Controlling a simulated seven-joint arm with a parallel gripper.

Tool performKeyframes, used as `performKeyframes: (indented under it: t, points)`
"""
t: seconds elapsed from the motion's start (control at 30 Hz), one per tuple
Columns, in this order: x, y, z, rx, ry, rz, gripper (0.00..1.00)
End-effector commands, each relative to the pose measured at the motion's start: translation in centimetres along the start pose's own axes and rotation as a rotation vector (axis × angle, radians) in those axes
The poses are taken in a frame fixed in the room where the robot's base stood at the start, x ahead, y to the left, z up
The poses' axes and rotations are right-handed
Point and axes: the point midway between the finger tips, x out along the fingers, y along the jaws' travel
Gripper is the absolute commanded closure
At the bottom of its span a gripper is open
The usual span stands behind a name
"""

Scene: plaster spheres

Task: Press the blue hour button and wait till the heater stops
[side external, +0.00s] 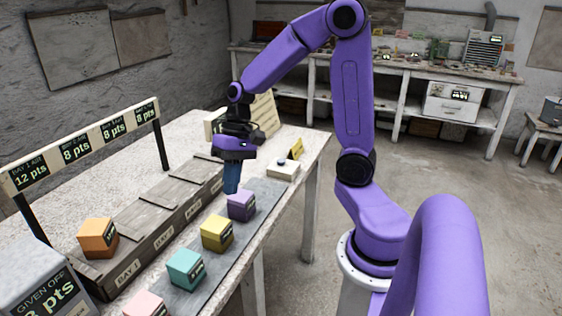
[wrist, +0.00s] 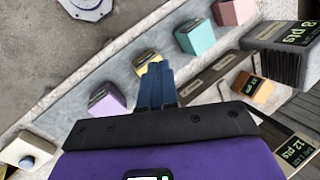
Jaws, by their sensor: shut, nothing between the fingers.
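A small cream box (side external: 283,170) with a dark bluish button (side external: 282,162) on top stands near the far right edge of the table. In the wrist view the box (wrist: 28,152) is at the lower left, with its button (wrist: 27,161) showing. My gripper (side external: 231,190) is shut and empty, its blue fingers pointing down beside the purple block, left of the button box and apart from it. In the wrist view the fingertips (wrist: 156,68) overlap the yellow block; contact cannot be told. I cannot tell for certain which object is the heater.
Purple (side external: 241,205), yellow (side external: 217,232), teal (side external: 186,268) and pink (side external: 146,305) blocks line a grey strip. An orange block (side external: 98,238) sits in the wooden bay row (side external: 150,222). A points display rail (side external: 85,145) stands behind. A grey box (side external: 40,280) marked "GIVEN OFF" is at front left.

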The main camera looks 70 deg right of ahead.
Motion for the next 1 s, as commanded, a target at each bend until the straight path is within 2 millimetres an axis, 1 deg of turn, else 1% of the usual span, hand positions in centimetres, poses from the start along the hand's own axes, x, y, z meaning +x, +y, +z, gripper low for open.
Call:
performKeyframes:
  t: [0.03,0.17,0.27,0.3,0.37,0.47,0.57,0.6,0.67,0.7,0.77,0.83,1.0]
  points:
    - [-0.3,0.7,-1.3,0.075,0.014,-0.026,1.0]
    - [-1.4,2.5,-4.4,0.253,0.054,-0.098,1.0]
    - [-2.2,4.2,-6.7,0.389,0.087,-0.157,1.0]
    - [-2.6,5.1,-7.6,0.443,0.102,-0.181,1.0]
    - [-3.2,6.4,-8.9,0.524,0.124,-0.217,1.0]
    - [-4.3,8.8,-10.9,0.657,0.163,-0.279,1.0]
    - [-5.4,11.6,-12.7,0.789,0.205,-0.343,1.0]
    - [-5.9,12.8,-13.3,0.842,0.223,-0.369,1.0]
    - [-6.6,14.8,-14.2,0.92,0.25,-0.409,1.0]
    - [-7.0,16.1,-14.7,0.972,0.269,-0.435,1.0]
    - [-7.8,18.2,-15.3,1.049,0.298,-0.476,1.0]
    - [-8.7,20.8,-15.9,1.138,0.334,-0.525,1.0]
    - [-10.5,26.9,-16.4,1.333,0.42,-0.637,1.0]
